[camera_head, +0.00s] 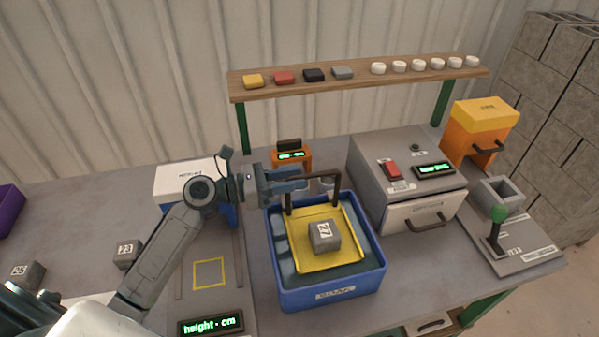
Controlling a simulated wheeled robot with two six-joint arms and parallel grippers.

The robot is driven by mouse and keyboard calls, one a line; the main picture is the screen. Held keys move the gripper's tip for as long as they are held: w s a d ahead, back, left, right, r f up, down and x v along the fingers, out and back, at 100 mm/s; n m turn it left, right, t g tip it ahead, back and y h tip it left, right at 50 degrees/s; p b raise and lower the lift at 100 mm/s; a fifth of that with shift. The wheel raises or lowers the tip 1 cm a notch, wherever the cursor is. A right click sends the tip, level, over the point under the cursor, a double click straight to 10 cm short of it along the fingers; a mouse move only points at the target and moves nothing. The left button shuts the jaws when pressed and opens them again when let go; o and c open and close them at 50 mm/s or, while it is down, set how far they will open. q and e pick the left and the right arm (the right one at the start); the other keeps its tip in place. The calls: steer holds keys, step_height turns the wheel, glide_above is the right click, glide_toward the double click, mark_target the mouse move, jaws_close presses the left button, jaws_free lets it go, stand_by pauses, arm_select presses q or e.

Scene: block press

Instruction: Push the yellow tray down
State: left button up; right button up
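The yellow tray (347,263) sits inside the blue tub (333,293), which has dark liquid-like contents around the tray. A grey block marked 27 (324,236) rests on the tray. A dark handle (325,174) rises from the tray's back side. My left gripper (301,181) comes in from the left, level with the upper left corner of the handle. Its fingertips overlap the handle in this view; I cannot tell whether they touch or grip it. My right gripper is not in view.
Grey blocks (127,254) lie at the left. A height display (210,323) stands at the front. A wooden shelf (355,82) with colored pieces and white pucks spans the back.

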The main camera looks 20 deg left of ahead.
arm_select(q)
steer(key=shift+x, duration=1.05)
steer(key=c, duration=0.7)
jaws_close()
steer(key=shift+f, duration=0.1)
